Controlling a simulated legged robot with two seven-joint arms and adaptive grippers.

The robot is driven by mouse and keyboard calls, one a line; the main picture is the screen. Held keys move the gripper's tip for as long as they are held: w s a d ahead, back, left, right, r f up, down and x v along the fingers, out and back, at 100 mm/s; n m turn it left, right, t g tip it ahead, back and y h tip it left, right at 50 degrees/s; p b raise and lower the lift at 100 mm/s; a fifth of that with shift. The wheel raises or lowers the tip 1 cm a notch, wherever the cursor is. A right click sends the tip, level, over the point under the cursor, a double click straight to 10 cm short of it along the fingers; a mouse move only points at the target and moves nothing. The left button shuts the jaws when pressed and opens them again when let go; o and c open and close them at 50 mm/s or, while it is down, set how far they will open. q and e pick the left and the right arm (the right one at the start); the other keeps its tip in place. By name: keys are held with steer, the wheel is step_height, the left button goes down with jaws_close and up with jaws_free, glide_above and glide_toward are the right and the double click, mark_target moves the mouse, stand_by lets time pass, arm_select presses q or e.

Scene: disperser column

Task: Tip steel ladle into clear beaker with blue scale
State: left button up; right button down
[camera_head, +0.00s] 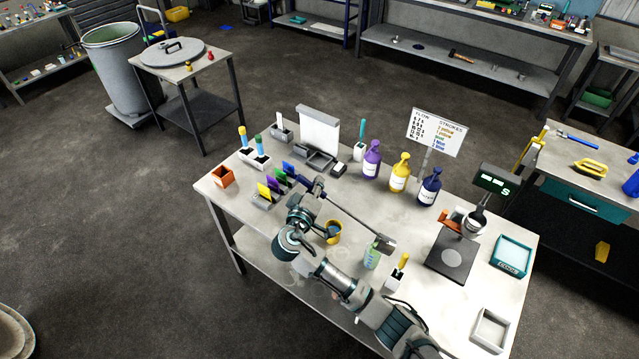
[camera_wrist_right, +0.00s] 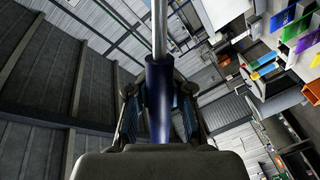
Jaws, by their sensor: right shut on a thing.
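The steel ladle has a dark blue handle, a long thin shaft and a grey bowl (camera_head: 385,243). My right gripper (camera_head: 309,190) is shut on its handle, and the shaft slants down to the right across the table. In the right wrist view the blue handle (camera_wrist_right: 160,100) sits between the fingers, with the steel shaft (camera_wrist_right: 159,28) beyond. A small clear vessel with a pale green tint, apparently the beaker (camera_head: 372,258), stands just below and left of the bowl. I cannot make out its scale, or whether the bowl touches it. My left gripper is not in view.
A yellow cup (camera_head: 334,233) stands beside my arm. Purple (camera_head: 372,160), yellow (camera_head: 400,173) and dark blue (camera_head: 429,187) bottles line the back. A white holder (camera_head: 394,284) with a yellow-handled tool is right of the beaker. A dark plate with stand (camera_head: 450,258) is farther right.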

steer(key=w+a+f+n+b, duration=0.2)
steer(key=a+f+n+b, duration=0.3)
steer(key=f, duration=0.6)
steer(key=shift+w+a+h+b, duration=0.15)
steer(key=shift+a+h+b, duration=0.15)
steer(key=shift+a+b, duration=0.9)
stand_by(1.9)
steer(key=shift+f, duration=0.25)
stand_by(1.2)
